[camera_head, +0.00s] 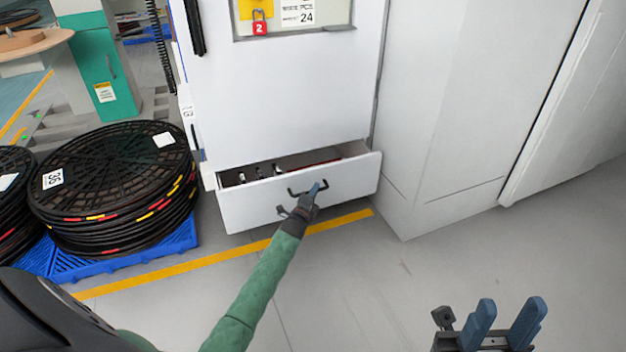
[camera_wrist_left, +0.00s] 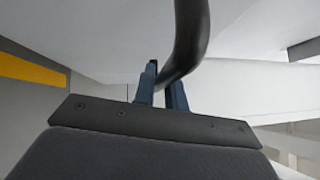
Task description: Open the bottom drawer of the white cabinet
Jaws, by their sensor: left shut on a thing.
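The white cabinet (camera_head: 285,100) stands in the middle of the head view. Its bottom drawer (camera_head: 250,205) is pulled part way out, and several small items show inside. The dark drawer handle (camera_head: 294,194) is on the drawer front. My left gripper (camera_head: 312,192) is at the handle, shut on it. In the left wrist view the curved dark bar of the handle (camera_wrist_left: 190,45) passes between the blue fingers (camera_wrist_left: 163,85). My right gripper (camera_head: 503,322) is at the lower right of the head view, open and empty, its blue fingers apart.
Black cable coils (camera_head: 115,180) on a blue pallet (camera_head: 125,258) stand left of the drawer. A yellow floor line (camera_head: 185,266) runs in front of it. A plain white block (camera_head: 455,110) stands to the right. The grey floor ahead is clear.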

